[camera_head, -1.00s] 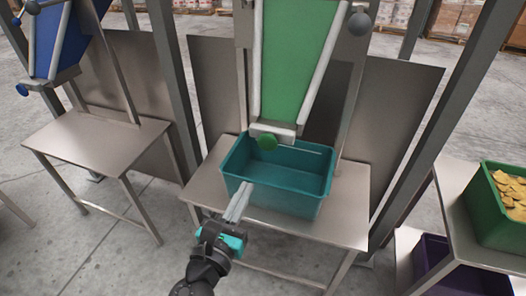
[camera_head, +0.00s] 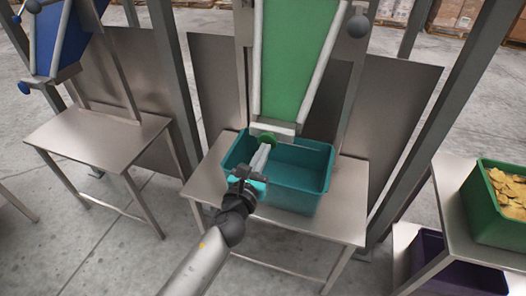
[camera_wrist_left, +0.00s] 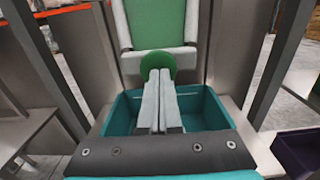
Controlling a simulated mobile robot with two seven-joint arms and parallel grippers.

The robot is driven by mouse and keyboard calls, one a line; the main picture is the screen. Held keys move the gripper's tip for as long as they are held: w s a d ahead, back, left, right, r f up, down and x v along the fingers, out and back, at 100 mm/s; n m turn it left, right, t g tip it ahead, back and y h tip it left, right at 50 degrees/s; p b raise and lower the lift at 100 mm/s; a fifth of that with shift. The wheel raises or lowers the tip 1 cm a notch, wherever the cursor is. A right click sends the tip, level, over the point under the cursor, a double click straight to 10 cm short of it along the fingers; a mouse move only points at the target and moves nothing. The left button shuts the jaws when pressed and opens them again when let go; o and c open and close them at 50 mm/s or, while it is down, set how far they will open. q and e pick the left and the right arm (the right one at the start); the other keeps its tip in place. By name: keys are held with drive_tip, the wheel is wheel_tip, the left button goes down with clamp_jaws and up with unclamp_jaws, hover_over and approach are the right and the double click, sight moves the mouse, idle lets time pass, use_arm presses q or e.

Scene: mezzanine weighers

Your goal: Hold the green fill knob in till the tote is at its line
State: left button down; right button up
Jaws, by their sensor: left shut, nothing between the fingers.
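The green fill knob (camera_head: 267,138) sits at the lower end of the green chute (camera_head: 290,60); it also shows in the left wrist view (camera_wrist_left: 157,64). My left gripper (camera_head: 265,147) is shut and empty, its fingertips (camera_wrist_left: 159,74) at the knob and covering its lower part. I cannot tell whether they touch it or whether the knob is pressed in. The teal tote (camera_head: 310,178) stands on the metal table below the chute. The part of its inside that shows looks empty; no fill line can be made out. My right gripper is not in view.
The metal table (camera_head: 330,228) carries the tote. At left, a blue chute (camera_head: 48,40) hangs over a bare table (camera_head: 90,140). At right, a green tote (camera_head: 484,212) of yellowish pieces stands above a purple bin (camera_head: 430,250). Grey posts stand between the stations.

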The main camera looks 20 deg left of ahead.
sight(267, 141)
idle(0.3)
use_arm(q)
drive_tip(key=shift+w, duration=1.75)
drive_tip(key=shift+r, duration=0.3)
idle(1.1)
drive_tip(key=shift+a+f, duration=0.1)
idle(4.0)
